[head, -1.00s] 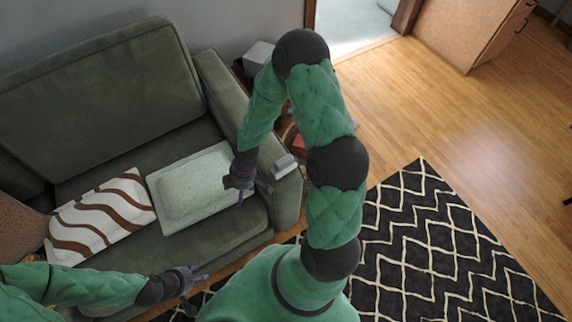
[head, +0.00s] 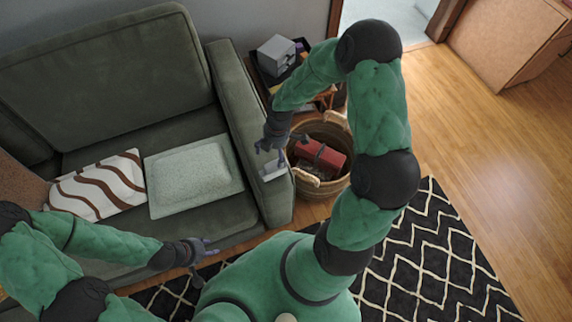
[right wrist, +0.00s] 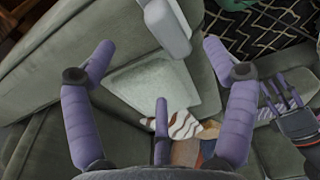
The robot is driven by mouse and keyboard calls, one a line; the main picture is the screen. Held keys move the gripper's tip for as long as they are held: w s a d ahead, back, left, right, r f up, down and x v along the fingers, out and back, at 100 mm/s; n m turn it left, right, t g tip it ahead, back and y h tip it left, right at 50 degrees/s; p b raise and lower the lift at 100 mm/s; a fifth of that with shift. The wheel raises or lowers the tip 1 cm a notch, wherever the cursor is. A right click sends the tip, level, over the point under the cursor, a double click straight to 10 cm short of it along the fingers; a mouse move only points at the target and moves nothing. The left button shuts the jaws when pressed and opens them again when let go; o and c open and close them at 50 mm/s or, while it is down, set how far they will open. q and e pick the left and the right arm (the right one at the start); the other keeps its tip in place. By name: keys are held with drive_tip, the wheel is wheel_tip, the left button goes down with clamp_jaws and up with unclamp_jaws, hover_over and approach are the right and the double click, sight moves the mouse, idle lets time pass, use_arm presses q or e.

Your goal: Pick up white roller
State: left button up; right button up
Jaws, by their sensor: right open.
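The white roller (head: 273,172) lies on the front part of the sofa's right armrest in the head view. It also shows at the top of the right wrist view (right wrist: 165,28), partly cut off by the picture edge. My right gripper (head: 270,151) is open and empty, over the armrest just behind the roller in the head view. In the right wrist view its purple fingers (right wrist: 158,52) are spread wide, with the roller ahead of them and not clasped. My left gripper (head: 203,256) is open and empty near the sofa's front edge.
The green sofa (head: 120,85) holds a pale cushion (head: 190,180) and a brown-striped cushion (head: 98,187). A wicker basket (head: 318,187) with a red item (head: 322,156) stands right of the armrest. A patterned rug (head: 440,250) covers the floor at lower right.

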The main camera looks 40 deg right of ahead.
sight(272, 168)
drive_tip(key=shift+s+d+f, duration=0.1)
drive_tip(key=shift+d+f, duration=0.15)
drive_tip(key=f+b, duration=0.1)
drive_tip(key=f, duration=0.1)
drive_tip(key=a+f+b, duration=0.1)
drive_tip(key=f, duration=0.2)
drive_tip(key=shift+f, duration=0.15)
drive_tip(key=f+b, duration=0.2)
drive_tip(key=f, duration=0.1)
drive_tip(key=a+f+b, duration=0.1)
drive_tip(key=f, duration=0.1)
drive_tip(key=shift+s, duration=0.1)
drive_tip(key=shift+r, duration=0.1)
drive_tip(key=c, duration=1.3)
